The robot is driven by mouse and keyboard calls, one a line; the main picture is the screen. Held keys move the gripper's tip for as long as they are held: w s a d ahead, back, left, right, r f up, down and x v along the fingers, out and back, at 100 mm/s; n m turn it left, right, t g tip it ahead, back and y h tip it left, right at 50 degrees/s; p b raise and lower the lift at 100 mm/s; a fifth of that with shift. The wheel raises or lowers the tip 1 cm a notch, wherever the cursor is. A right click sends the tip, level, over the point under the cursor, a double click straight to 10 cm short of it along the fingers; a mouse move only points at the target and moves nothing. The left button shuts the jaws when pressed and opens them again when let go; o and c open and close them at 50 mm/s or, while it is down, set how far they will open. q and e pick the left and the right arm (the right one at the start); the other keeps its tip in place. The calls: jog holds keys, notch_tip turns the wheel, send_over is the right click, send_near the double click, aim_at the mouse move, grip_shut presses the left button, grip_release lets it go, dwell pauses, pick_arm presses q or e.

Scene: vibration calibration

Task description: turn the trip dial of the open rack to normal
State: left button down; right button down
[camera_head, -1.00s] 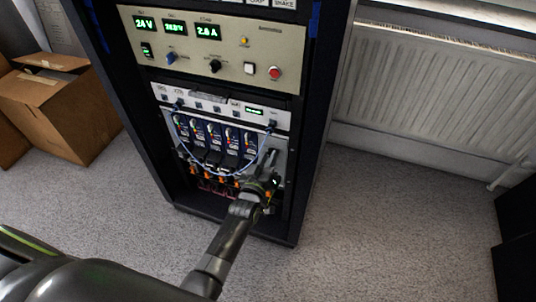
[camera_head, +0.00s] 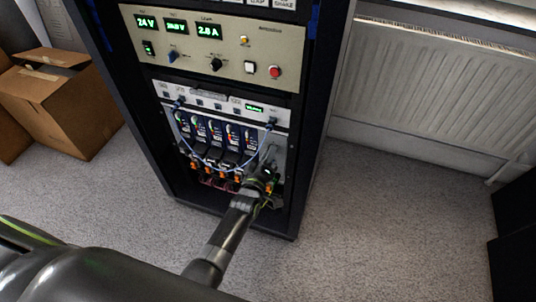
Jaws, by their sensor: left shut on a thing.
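The open rack (camera_head: 306,110) stands upright in the middle of the head view, with a beige power panel (camera_head: 200,66) above, a white unit below it and a row of dark modules (camera_head: 217,134) in its lower bay. My left gripper (camera_head: 267,167) is at the right end of that bay, shut on a small part there. The gripper and wrist cover that part, so I cannot make out the trip dial or its setting. My right gripper is not in view.
Blue cables (camera_head: 178,129) loop in front of the modules near my left gripper. Cardboard boxes (camera_head: 68,101) stand left of the rack. A radiator (camera_head: 432,88) is on the wall at right. The carpet (camera_head: 385,220) right of the rack is clear.

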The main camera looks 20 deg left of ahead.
pick_arm(q)
jog(key=c, duration=1.2)
grip_release()
jog(key=shift+c, duration=0.2)
jog(key=shift+s, duration=0.15)
jog(key=s+p, duration=0.4)
jog(key=s, duration=1.3)
jog(key=shift+a+p, duration=0.25)
jog(key=shift+p, duration=0.15)
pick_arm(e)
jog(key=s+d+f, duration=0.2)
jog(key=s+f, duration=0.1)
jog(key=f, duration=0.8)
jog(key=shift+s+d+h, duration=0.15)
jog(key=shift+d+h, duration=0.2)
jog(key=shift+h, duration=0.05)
